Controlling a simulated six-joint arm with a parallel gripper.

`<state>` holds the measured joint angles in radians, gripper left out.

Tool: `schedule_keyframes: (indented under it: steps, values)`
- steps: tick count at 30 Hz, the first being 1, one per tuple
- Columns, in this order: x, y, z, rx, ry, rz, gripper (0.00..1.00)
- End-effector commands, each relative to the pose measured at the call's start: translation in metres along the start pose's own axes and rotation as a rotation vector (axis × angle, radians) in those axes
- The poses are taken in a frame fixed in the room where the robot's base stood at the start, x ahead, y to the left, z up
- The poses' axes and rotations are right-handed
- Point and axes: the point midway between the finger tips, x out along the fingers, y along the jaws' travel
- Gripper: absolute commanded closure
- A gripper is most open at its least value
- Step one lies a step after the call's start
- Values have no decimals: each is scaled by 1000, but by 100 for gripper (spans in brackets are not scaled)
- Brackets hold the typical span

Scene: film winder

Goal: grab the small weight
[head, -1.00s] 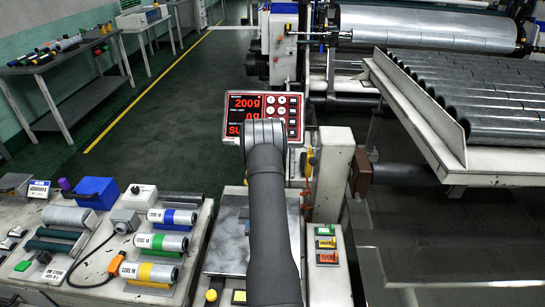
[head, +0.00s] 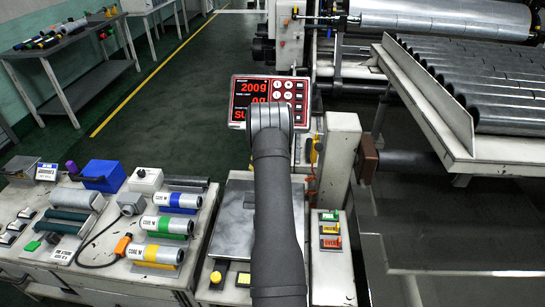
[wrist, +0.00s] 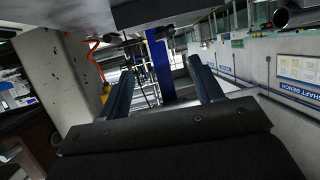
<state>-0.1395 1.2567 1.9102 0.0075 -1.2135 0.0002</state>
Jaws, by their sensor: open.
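I cannot pick out the small weight with certainty in either view. A scale with a bare grey metal plate (head: 233,218) stands in the middle of the head view, partly hidden by my arm. Its red display (head: 268,102) shows 200g on the upper line and what looks like 0g below. My gripper (wrist: 160,65) shows in the wrist view with its two dark fingers apart and nothing seen between them. In the head view it is hidden behind my arm.
Labelled cores with blue, green and yellow bands (head: 165,227) lie on the bench left of the scale. A blue box (head: 103,175) stands behind them. A small button panel (head: 329,231) is right of the scale. A roller rack (head: 430,115) fills the right.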

Motion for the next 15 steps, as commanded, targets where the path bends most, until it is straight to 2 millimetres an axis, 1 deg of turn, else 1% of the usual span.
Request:
schedule_keyframes:
  steps: [5, 8, 15]
  values:
    - [5, -2, 0, 9, -16, -13, 40]
    - [17, -9, -1, 33, -66, -46, 40]
    - [58, -26, -3, 108, -304, -120, 40]
